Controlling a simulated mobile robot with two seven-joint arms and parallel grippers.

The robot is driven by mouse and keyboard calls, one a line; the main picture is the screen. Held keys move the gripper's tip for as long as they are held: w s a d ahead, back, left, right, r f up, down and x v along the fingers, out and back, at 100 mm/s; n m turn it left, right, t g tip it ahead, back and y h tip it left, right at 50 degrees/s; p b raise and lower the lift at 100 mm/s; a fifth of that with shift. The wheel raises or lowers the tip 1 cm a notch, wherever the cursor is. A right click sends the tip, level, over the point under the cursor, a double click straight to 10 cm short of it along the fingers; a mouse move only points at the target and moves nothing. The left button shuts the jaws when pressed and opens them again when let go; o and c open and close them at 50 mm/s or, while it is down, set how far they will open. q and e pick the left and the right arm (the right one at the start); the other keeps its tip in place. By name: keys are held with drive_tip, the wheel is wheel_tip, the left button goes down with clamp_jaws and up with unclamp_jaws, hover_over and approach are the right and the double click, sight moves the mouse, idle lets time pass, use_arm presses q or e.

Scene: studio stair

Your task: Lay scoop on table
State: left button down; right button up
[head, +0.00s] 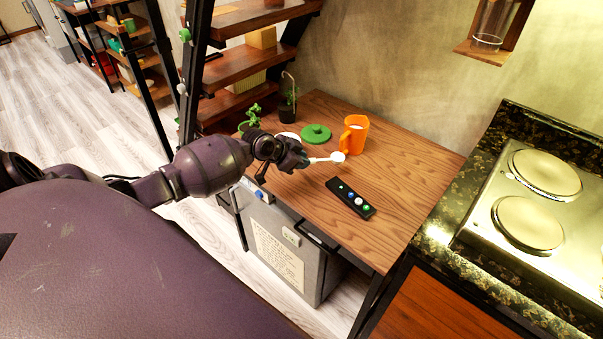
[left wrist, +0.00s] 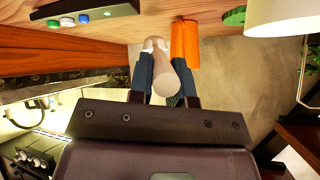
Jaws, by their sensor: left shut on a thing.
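A white scoop (head: 338,157) is held out over the wooden table (head: 408,165), its round bowl pointing right towards the orange mug (head: 354,134). My left gripper (head: 302,158) is shut on the scoop's handle, above the table's left part. In the left wrist view the pale handle (left wrist: 168,72) lies between the two fingers (left wrist: 168,95), with the orange mug (left wrist: 184,43) close beside it. The gap between scoop and tabletop is hard to judge. My right gripper is in neither view.
A black remote-like bar (head: 350,199) with coloured buttons lies near the table's front edge. A green lid (head: 315,134) and a potted plant (head: 288,108) stand behind my gripper. A hob (head: 532,190) stands right. The table's right part is clear.

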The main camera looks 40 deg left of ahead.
use_arm(q)
drive_tip(key=shift+f, duration=0.75)
wheel_tip(320, 180, down, 3)
drive_tip(key=shift+f+b, duration=0.2)
drive_tip(key=shift+b, duration=0.2)
drive_tip(key=shift+f, duration=0.2)
drive_tip(key=shift+r, duration=0.1)
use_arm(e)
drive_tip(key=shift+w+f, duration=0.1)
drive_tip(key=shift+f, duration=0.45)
